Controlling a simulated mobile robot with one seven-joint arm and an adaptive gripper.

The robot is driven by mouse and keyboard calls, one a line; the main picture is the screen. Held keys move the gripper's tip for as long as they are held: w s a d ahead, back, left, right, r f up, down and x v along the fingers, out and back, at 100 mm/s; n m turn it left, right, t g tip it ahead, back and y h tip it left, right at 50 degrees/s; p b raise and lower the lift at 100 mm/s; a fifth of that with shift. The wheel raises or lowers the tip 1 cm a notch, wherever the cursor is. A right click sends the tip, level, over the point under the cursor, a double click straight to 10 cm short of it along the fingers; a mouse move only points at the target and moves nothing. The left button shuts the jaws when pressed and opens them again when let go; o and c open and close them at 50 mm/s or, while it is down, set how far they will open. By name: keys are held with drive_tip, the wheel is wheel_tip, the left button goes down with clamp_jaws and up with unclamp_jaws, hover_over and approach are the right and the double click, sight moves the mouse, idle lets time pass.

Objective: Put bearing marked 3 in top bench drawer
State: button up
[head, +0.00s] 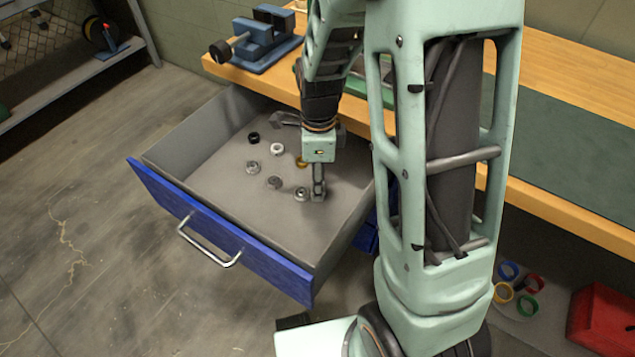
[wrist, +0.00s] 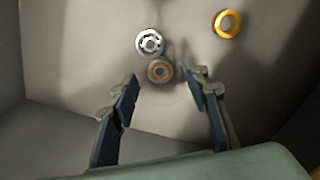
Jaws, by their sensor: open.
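The blue-fronted top bench drawer (head: 220,232) is pulled open. My gripper (head: 318,196) is inside it, low over its grey floor. In the wrist view my gripper (wrist: 160,76) is open, with a brownish bearing (wrist: 160,71) between its fingertips. A silver bearing (wrist: 150,41) lies right beside that one, seeming to touch it. In the head view a silver bearing (head: 301,194) lies just left of my fingers. No number is readable on any bearing, so I cannot tell which is marked 3.
Several other small rings lie in the drawer, among them a black one (head: 253,137), a white one (head: 277,149) and a yellow ring (wrist: 228,24). A blue vise (head: 262,40) stands on the wooden bench. Coloured rings and a red box (head: 602,320) are at lower right.

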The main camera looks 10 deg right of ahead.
wheel_tip(320, 180, up, 10)
drive_tip(key=p, duration=0.2)
drive_tip(key=shift+f, duration=0.15)
idle(0.4)
